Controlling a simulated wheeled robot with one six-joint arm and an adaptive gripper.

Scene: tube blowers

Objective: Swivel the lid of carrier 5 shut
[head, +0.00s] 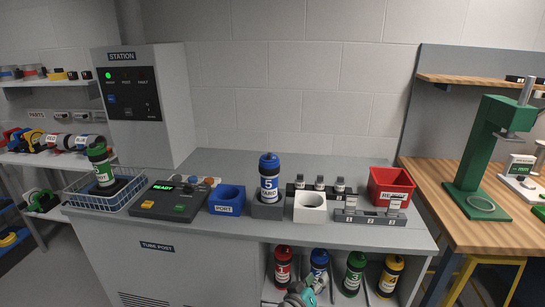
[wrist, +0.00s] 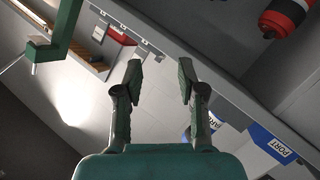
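Carrier 5 (head: 269,186) is a white and blue cylinder marked 5, standing upright in a grey holder (head: 268,209) on the counter. Its blue lid (head: 269,160) is at the top; at this size I cannot tell how far it is swivelled. My gripper (wrist: 160,72) is open and empty in the wrist view, its two fingers apart. In the head view part of my teal gripper shows at the bottom edge, low in front of the counter and well below carrier 5. Carrier 5 cannot be made out clearly in the wrist view.
A red bin (head: 391,186), grey rack (head: 370,217), control box (head: 172,201) and wire basket (head: 77,194) share the counter. Several carriers, one red (head: 283,267), stand on the shelf below.

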